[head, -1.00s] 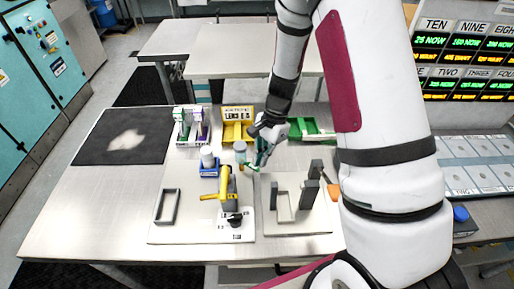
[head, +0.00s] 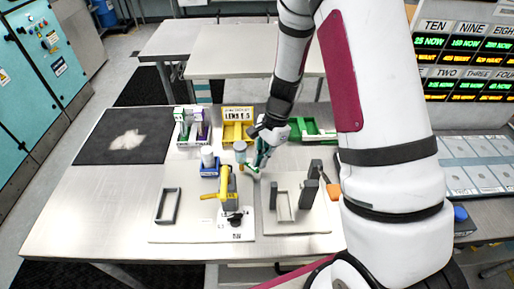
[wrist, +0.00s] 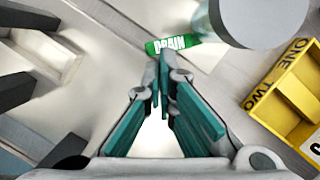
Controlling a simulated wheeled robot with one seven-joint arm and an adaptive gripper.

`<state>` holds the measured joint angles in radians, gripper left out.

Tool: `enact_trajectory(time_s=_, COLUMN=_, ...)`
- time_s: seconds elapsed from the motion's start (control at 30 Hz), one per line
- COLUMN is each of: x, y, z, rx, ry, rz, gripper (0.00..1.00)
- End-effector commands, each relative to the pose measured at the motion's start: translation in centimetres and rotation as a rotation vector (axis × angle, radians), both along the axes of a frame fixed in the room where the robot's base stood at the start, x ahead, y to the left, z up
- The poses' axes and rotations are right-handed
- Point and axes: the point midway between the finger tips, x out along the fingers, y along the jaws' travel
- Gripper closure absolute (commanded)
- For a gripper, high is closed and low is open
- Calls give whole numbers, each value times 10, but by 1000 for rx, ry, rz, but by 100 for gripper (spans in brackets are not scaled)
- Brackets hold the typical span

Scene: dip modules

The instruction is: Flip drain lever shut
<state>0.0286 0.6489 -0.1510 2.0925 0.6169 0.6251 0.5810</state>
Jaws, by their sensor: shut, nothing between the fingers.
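The green drain lever (wrist: 174,44), with the word DRAIN on it, lies just beyond my fingertips in the wrist view. In the head view it is mostly hidden by my gripper. My gripper (wrist: 163,62) is shut and empty, its teal fingers pressed together. Its tips are close to the lever's lower edge; I cannot tell whether they touch it. In the head view my gripper (head: 256,172) points down at the table beside a grey-topped clear cylinder (head: 240,147). The cylinder's round top also shows in the wrist view (wrist: 264,18).
A yellow-handled fixture (head: 228,184) stands on a white plate left of my gripper. Grey upright brackets (head: 313,185) stand to the right. Behind are a yellow bin (head: 238,132) and a green bin (head: 318,136). A blue holder (head: 209,170) is to the left.

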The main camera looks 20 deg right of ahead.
Motion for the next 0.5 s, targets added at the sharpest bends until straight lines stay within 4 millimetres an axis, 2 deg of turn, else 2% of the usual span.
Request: enact_trajectory(time_s=0.5, x=-3, y=1, z=0, rx=1, ry=1, rz=-36, gripper=100)
